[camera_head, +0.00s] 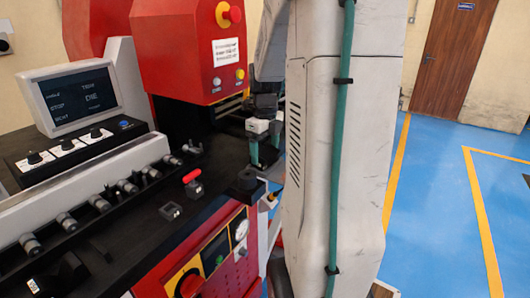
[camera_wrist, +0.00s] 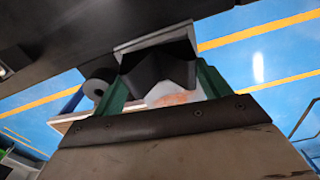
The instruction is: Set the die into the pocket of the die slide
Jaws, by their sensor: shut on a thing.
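In the wrist view, a dark block with a V-shaped notch, which looks like the die (camera_wrist: 158,66), sits between the two green fingers of my gripper (camera_wrist: 163,88). My gripper is shut on it. A pale-rimmed square piece (camera_wrist: 155,38) lies just beyond the die; I cannot tell whether they touch. In the head view, my gripper (camera_head: 264,152) points down over the right part of the machine's dark bench, and the die cannot be made out there. I cannot surely pick out the die slide or its pocket in either view.
The red press head (camera_head: 190,50) with a stop button (camera_head: 229,14) stands behind the bench. A red-handled block (camera_head: 193,187), a small dark block (camera_head: 171,211) and a round dark piece (camera_head: 248,180) stand on the bench. Open blue floor (camera_head: 430,190) lies to the right.

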